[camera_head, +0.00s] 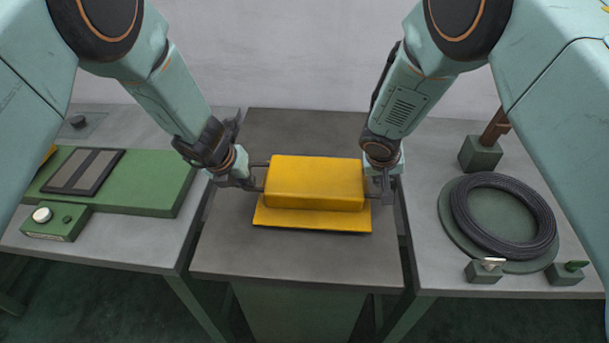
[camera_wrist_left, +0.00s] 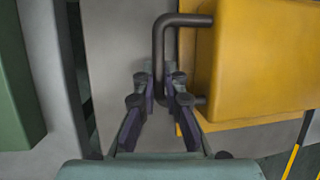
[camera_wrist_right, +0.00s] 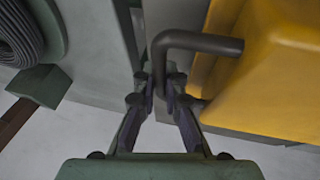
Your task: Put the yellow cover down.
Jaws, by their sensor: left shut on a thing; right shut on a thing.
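The yellow cover (camera_head: 314,183) is a box-like hood with a flat flange along its lower front, over the middle grey table (camera_head: 300,260). I cannot tell whether it rests on the table or hangs just above it. It has a dark bar handle on each side. My left gripper (camera_head: 252,183) is shut on the left handle (camera_wrist_left: 160,45), which also shows its yellow side (camera_wrist_left: 265,60) in the left wrist view. My right gripper (camera_head: 384,185) is shut on the right handle (camera_wrist_right: 195,40) in the right wrist view. The cover looks level.
A left table carries a green machine base (camera_head: 130,180) with a dark framed panel (camera_head: 84,171) and a small green box (camera_head: 56,222). A right table holds a black cable coil (camera_head: 503,215) and small green blocks (camera_head: 484,271). The middle table is bare around the cover.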

